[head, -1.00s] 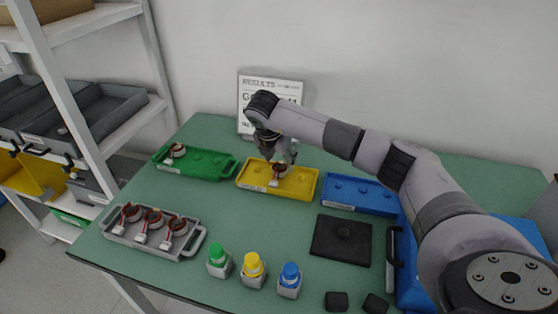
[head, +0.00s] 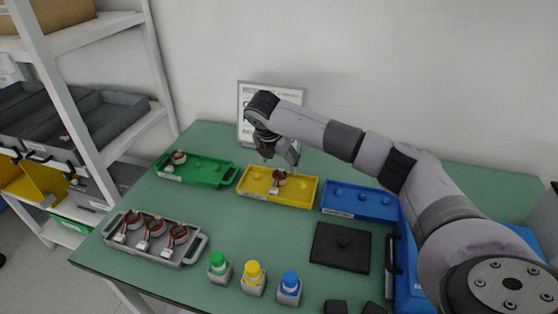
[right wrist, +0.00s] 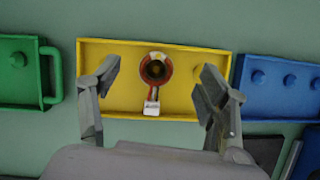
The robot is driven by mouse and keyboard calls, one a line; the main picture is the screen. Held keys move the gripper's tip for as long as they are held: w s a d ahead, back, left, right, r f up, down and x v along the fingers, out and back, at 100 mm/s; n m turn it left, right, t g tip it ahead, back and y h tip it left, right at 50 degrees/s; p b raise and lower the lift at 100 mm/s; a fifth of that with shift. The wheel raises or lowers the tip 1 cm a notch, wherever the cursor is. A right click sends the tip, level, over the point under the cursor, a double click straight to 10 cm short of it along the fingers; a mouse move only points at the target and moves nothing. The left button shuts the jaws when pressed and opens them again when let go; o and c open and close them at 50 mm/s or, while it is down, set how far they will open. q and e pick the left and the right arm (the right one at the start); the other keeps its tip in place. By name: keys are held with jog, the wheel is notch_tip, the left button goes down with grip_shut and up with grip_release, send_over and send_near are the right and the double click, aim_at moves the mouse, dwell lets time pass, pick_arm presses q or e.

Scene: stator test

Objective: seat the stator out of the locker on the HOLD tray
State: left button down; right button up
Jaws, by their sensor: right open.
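A stator (head: 279,178), a copper-brown ring with a white connector, lies in the yellow tray (head: 307,198) near its middle. In the right wrist view the stator (right wrist: 156,70) looks flat, its connector pointing to the near edge of the yellow tray (right wrist: 218,60). It seems to sit around the middle peg; I cannot tell how fully. My right gripper (head: 279,155) is above the yellow tray, open and empty. In the right wrist view its fingers (right wrist: 161,78) stand apart on either side of the stator, not touching it. My left gripper is not in view.
A green tray (head: 208,172) with one stator stands left, a blue tray (head: 360,201) right. A shelf rack (head: 130,80) stands left.

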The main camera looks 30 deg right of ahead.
jog(key=shift+o, duration=0.5)
jog(key=v, duration=1.2)
